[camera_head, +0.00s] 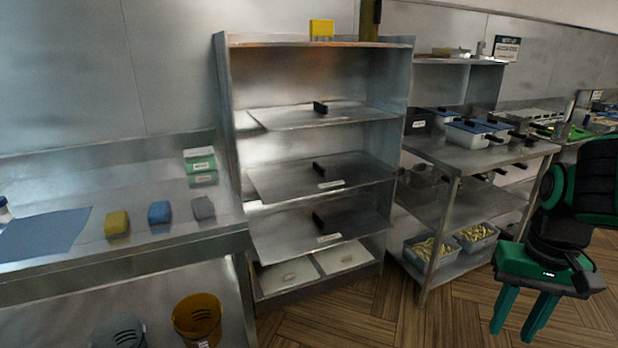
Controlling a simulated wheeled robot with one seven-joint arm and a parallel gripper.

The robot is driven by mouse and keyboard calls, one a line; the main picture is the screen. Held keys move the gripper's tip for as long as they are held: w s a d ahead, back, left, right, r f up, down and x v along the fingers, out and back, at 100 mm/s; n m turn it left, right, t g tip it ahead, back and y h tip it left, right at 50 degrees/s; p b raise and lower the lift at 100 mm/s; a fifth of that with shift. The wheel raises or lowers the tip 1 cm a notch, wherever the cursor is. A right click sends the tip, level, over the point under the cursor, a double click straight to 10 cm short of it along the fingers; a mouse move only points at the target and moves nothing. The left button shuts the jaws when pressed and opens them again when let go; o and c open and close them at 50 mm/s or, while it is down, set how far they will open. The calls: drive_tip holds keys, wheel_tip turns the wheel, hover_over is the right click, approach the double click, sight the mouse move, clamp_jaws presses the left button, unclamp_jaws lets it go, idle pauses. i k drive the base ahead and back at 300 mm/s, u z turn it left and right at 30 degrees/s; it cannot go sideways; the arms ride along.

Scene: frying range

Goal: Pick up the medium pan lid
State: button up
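Three flat grey metal lids with black handles lie on the metal shelf unit, one above another: an upper lid (285,120), a middle lid (275,182) and a lower lid (280,236). The middle and lower lids carry small white labels that I cannot read. I cannot tell for sure which is the medium pan lid; the middle lid is the middle one by position. My gripper (514,334) is at the lower right, well apart from the lids. Its two green fingers point down with a gap between them, open and empty.
A steel counter (140,240) with sponges (118,223) stands left of the shelf unit (228,100). A steel table (490,155) with white containers stands to the right, between the shelf and my arm. A yellow bucket (197,318) sits low left. The wooden floor (400,325) ahead is clear.

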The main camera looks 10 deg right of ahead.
sight(286, 182)
drive_tip(key=z, duration=0.15)
drive_tip(key=k, duration=0.6)
drive_tip(key=z, duration=1.25)
drive_tip(key=i, duration=2.25)
drive_tip(key=u, duration=1.15)
